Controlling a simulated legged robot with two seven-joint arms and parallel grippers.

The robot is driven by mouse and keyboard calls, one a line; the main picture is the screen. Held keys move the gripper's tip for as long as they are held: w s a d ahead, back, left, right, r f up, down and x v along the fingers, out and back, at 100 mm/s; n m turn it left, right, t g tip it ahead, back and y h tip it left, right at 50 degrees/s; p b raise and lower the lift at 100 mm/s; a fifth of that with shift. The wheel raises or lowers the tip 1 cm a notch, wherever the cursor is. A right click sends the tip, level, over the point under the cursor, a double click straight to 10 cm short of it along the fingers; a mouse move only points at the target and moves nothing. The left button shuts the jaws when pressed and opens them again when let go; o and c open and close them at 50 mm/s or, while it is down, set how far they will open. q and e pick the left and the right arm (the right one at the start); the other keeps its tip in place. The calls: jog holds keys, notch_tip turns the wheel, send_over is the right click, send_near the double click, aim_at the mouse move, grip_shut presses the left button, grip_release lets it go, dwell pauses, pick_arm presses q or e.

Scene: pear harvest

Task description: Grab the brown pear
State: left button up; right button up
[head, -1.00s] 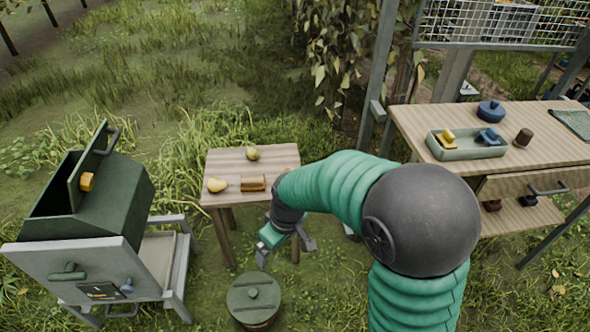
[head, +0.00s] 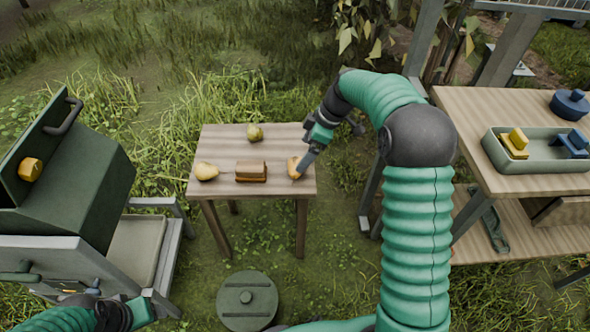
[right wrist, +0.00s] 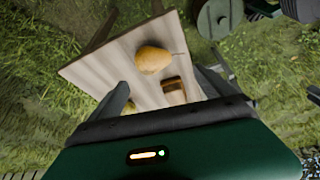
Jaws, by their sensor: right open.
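An orange-brown pear (head: 293,166) lies near the right edge of the small wooden table (head: 223,142). My right gripper (head: 300,170) is over that edge, close beside the pear, with its jaws open. In the right wrist view the pear (right wrist: 152,60) shows beyond the open fingers (right wrist: 160,78) of my right gripper, its stem to the right; contact cannot be told. A yellow pear (head: 207,171) lies at the table's left and a green-brown pear (head: 254,132) at its back. My left gripper (head: 138,312) shows at the bottom left; its jaws are unclear.
A brown block-like object (head: 251,170) lies between the yellow and orange-brown pears. A round lidded barrel (head: 248,300) stands in front of the table. A dark green bin (head: 80,190) is at left; a larger workbench (head: 460,105) with a tray (head: 545,164) is at right.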

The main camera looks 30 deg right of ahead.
jog(key=f, duration=0.2)
jog(key=w+f+b, duration=0.1)
jog(key=f, duration=0.3)
jog(key=shift+w+d+b, duration=0.15)
jog(key=shift+d+b, duration=0.2)
jog(key=a+f+b, duration=0.1)
jog(key=w+a+f+b, duration=0.1)
jog(key=f, duration=0.1)
jog(key=shift+w+a+f+b, duration=0.15)
jog(key=shift+a+f+b, duration=0.05)
jog(key=shift+f+b, duration=0.1)
jog(key=shift+a, duration=0.15)
jog(key=shift+d, duration=0.2)
jog(key=shift+c, duration=0.3)
jog(key=shift+d, duration=0.15)
jog(key=shift+c, duration=2.4)
jog(key=c, duration=0.9)
pick_arm(q)
jog(key=f, duration=0.2)
jog(key=d+f, duration=0.1)
jog(key=f, duration=0.1)
jog(key=shift+f, duration=0.35)
pick_arm(e)
jog(key=shift+c, duration=0.7)
